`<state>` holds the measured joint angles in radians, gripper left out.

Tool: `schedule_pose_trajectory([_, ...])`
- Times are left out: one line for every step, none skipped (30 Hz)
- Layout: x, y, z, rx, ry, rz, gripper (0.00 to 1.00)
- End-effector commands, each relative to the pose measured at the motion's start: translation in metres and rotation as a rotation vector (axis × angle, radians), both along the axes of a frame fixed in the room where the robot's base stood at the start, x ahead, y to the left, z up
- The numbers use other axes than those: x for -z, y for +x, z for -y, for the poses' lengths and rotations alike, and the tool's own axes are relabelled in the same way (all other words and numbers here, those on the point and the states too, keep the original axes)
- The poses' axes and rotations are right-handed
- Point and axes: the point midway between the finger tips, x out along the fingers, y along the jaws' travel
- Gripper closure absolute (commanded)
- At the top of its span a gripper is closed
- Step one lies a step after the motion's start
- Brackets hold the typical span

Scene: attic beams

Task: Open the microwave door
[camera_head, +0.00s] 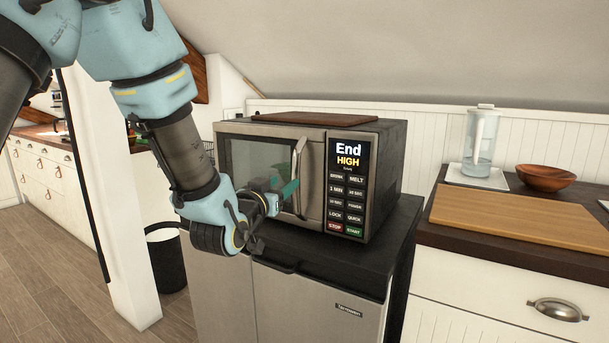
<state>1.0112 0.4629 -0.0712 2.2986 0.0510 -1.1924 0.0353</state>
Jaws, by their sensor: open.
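The microwave (392,180) stands on a dark-topped grey cabinet, with its control panel on the right side of its front. Its door (238,153) has a glass window and looks shut. A curved metal door handle (299,170) runs upright along the door's right edge. My gripper (290,190) is open in front of the door, with its teal fingertips close to the left of the handle. I cannot tell whether they touch it. My arm and wrist cover the lower left part of the door.
A grey two-door cabinet (222,295) carries the microwave. A dark board (315,118) lies on top of it. On the right counter are a cutting board (520,216), a glass pitcher (481,140) and a wooden bowl (545,177). A white post (118,200) and a dark bin (165,262) stand left.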

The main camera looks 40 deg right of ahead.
Motion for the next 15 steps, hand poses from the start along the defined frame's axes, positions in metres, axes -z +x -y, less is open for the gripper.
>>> schedule_pose_trajectory([-0.001,0.003,0.006,-0.001,0.002,-0.001,0.48])
schedule_pose_trajectory([-0.002,0.006,0.01,-0.001,0.002,-0.001,0.48])
schedule_pose_trajectory([-0.002,0.009,0.016,-0.001,0.002,-0.001,0.48])
schedule_pose_trajectory([-0.002,0.011,0.021,-0.001,0.002,-0.001,0.48])
schedule_pose_trajectory([-0.002,0.014,0.026,-0.002,0.002,-0.001,0.48])
schedule_pose_trajectory([-0.002,0.017,0.034,-0.002,0.003,-0.001,0.48])
schedule_pose_trajectory([-0.002,0.02,0.039,-0.002,0.003,-0.001,0.48])
schedule_pose_trajectory([-0.002,0.022,0.044,-0.002,0.003,-0.001,0.48])
schedule_pose_trajectory([-0.002,0.026,0.05,-0.002,0.001,-0.002,0.48])
schedule_pose_trajectory([-0.002,0.028,0.055,-0.002,0.002,-0.002,0.48])
schedule_pose_trajectory([-0.002,0.03,0.06,-0.002,0.002,-0.002,0.48])
schedule_pose_trajectory([-0.002,0.033,0.065,-0.002,0.002,-0.002,0.48])
schedule_pose_trajectory([-0.002,0.035,0.069,-0.002,0.002,-0.002,0.48])
schedule_pose_trajectory([-0.002,0.036,0.073,-0.002,0.002,-0.002,0.48])
schedule_pose_trajectory([-0.001,0.038,0.077,-0.002,0.002,-0.002,0.48])
